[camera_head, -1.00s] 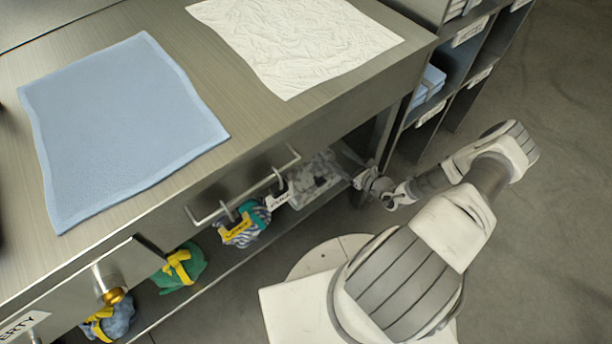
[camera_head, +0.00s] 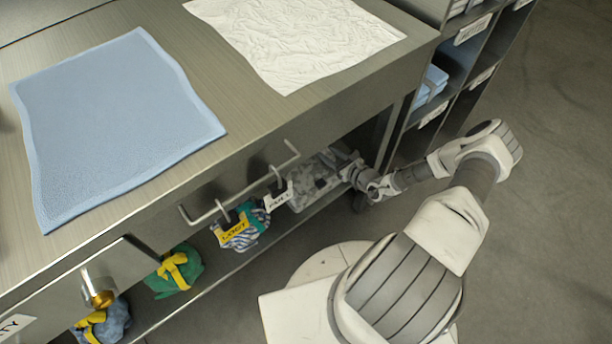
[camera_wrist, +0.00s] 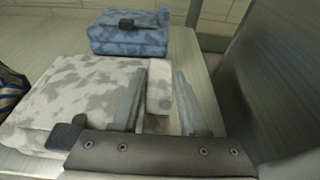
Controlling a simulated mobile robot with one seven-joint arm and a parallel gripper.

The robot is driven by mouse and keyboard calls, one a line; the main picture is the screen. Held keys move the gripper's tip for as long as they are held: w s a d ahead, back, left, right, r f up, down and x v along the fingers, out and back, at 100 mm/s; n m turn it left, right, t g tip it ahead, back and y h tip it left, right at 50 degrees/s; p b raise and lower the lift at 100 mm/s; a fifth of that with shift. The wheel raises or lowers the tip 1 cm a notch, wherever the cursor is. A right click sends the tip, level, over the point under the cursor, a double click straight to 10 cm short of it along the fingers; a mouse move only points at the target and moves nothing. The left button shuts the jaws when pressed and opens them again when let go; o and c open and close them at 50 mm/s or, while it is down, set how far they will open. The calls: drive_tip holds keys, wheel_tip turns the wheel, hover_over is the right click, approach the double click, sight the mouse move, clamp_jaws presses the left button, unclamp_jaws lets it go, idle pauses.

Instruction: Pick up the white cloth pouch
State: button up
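The white cloth pouch, white with grey mottling, lies on the lower shelf under the table in the head view (camera_head: 310,182). It fills the left and middle of the wrist view (camera_wrist: 75,88). My gripper (camera_head: 350,168) reaches in under the table at the pouch's right end. In the wrist view my gripper (camera_wrist: 160,74) is open, its two grey fingers apart. A pale narrow part of the pouch, like a tab or strap, shows between the fingers. The left finger overlaps the pouch body; I cannot tell whether it touches.
A blue mottled bag (camera_wrist: 128,35) lies behind the pouch. A striped bag with a yellow tag (camera_head: 242,228) and a green one (camera_head: 178,272) lie to the left. A rail (camera_head: 245,190) runs along the table's front. A shelf unit (camera_head: 455,60) stands at right.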

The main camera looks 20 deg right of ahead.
clamp_jaws()
idle(1.0)
